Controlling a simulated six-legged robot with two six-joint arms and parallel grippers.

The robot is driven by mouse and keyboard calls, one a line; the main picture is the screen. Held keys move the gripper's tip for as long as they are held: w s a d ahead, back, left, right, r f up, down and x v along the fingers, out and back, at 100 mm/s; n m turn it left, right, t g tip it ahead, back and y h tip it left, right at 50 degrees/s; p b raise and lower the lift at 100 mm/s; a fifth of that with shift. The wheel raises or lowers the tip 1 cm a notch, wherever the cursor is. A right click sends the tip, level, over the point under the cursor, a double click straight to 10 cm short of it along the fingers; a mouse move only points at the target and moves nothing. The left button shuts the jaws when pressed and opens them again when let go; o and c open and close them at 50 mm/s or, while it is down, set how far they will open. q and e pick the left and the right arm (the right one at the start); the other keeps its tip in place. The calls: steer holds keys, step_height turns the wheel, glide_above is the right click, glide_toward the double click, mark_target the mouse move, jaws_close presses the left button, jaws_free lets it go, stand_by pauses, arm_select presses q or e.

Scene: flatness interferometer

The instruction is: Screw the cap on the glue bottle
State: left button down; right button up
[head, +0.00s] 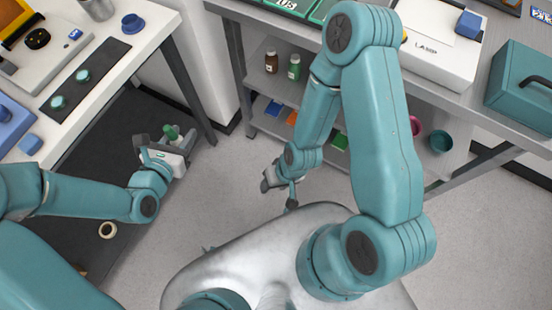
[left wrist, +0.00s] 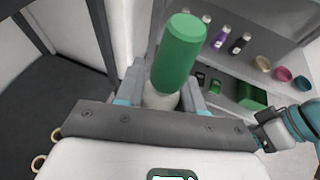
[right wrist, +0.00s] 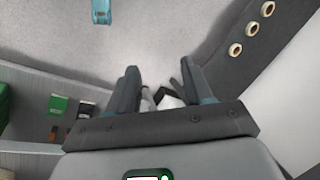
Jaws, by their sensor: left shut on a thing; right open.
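My left gripper (head: 174,143) is at the left, above the dark mat, shut on a green and pale bottle that I take for the glue bottle (left wrist: 180,50). In the left wrist view its green part stands up past the fingers and its pale part sits between them. In the head view its green part (head: 170,132) shows small beyond the gripper. I cannot make out a separate loose cap. My right gripper (head: 268,182) is open, apart from the bottle and to its right in the head view. In the right wrist view its fingers (right wrist: 160,90) are spread; the pale and dark shapes between them are unclear.
A shelf under the grey bench holds a brown bottle (head: 271,62), a green bottle (head: 294,66) and coloured bins. A white bench (head: 150,50) with parts stands at the upper left. A tan ring (head: 107,230) lies on the dark mat. The floor between benches is clear.

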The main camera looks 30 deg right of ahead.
steer(key=shift+s+a+g, duration=0.2)
steer(key=shift+s+g, duration=0.1)
steer(key=shift+s, duration=0.65)
arm_select(q)
steer(key=w+a+r+n+t+y, duration=0.1)
steer(key=w+a+r+n+y, duration=0.2)
steer(key=a, duration=0.4)
steer(key=w+a+r+n+t+y, duration=0.2)
steer(key=w+a+r+n+y, duration=0.2)
steer(key=a, duration=0.4)
steer(key=shift+r+n+y, duration=0.5)
steer(key=shift+r+y, duration=0.1)
steer(key=shift+y, duration=0.3)
steer(key=shift+w+a, duration=0.1)
arm_select(e)
steer(key=shift+c, duration=0.7)
arm_select(q)
steer(key=shift+w, duration=0.1)
arm_select(e)
steer(key=shift+a, duration=0.15)
